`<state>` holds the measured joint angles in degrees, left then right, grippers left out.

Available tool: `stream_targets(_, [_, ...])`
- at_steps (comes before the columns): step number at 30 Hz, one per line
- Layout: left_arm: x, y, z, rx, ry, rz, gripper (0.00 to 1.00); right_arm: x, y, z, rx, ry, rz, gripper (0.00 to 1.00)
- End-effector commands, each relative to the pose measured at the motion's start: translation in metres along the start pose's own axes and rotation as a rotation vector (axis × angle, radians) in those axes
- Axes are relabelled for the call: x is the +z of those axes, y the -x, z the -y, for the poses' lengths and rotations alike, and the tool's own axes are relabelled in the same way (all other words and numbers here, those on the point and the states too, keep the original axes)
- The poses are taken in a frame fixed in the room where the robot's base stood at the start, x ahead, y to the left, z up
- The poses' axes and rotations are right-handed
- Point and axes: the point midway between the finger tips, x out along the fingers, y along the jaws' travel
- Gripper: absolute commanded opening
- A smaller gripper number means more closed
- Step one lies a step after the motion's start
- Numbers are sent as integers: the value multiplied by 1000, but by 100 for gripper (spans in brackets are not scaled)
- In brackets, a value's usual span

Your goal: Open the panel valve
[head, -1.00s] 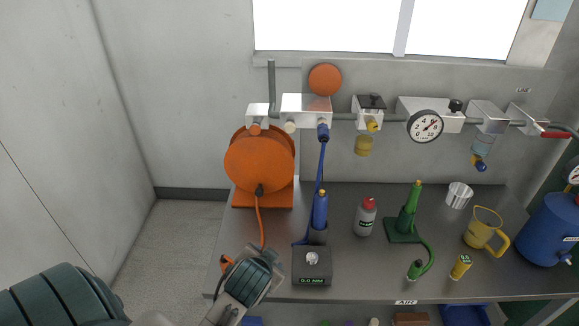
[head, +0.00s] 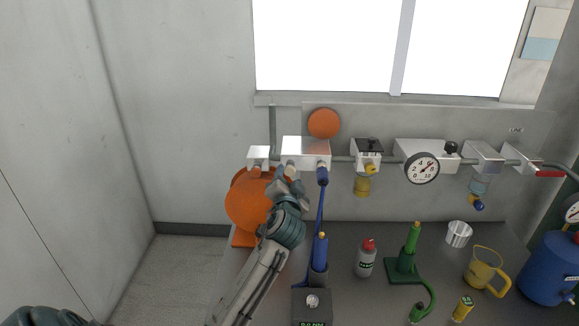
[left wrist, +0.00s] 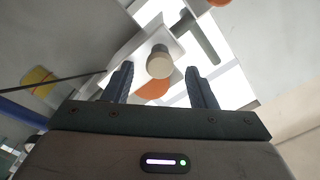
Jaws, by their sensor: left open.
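A white valve block (head: 306,152) sits on the wall pipe above the orange reel. A round beige knob (left wrist: 159,62) projects from a white block and shows between my left fingers in the left wrist view. My left gripper (head: 288,182) is open and empty, just below the block's left part, and covers some of the reel. The fingers are either side of the knob in the picture; contact is not visible. A red lever (head: 549,174) is on the pipe at the far right. No label shows which of these is the panel valve. My right gripper is not in view.
A blue hose fitting (head: 322,178) hangs close to the right of my left gripper. The orange reel (head: 250,205) is behind it. A pressure gauge (head: 421,168) is along the pipe. A bottle (head: 366,260), green stand (head: 405,267) and yellow jug (head: 485,270) stand on the bench.

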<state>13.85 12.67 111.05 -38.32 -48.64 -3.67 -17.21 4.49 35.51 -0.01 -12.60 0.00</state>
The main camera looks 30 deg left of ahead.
Motion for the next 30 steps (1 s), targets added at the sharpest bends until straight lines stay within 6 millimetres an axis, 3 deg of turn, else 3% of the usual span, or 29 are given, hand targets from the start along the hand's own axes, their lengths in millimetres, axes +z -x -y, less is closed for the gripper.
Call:
stream_targets(3, [-2, -22, 3, 0, -1, 2, 52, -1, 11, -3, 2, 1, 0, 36])
stream_targets(9, [0, -42, 1, 0, 0, 1, 52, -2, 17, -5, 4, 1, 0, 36])
stream_targets(20, [1, -46, -1, 1, 1, 0, 52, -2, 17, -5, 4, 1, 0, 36])
stream_targets(27, [0, -46, -1, 1, 2, 0, 4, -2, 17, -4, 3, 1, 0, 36])
stream_targets(30, [1, -46, -1, 2, 2, 1, 0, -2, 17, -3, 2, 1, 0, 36])
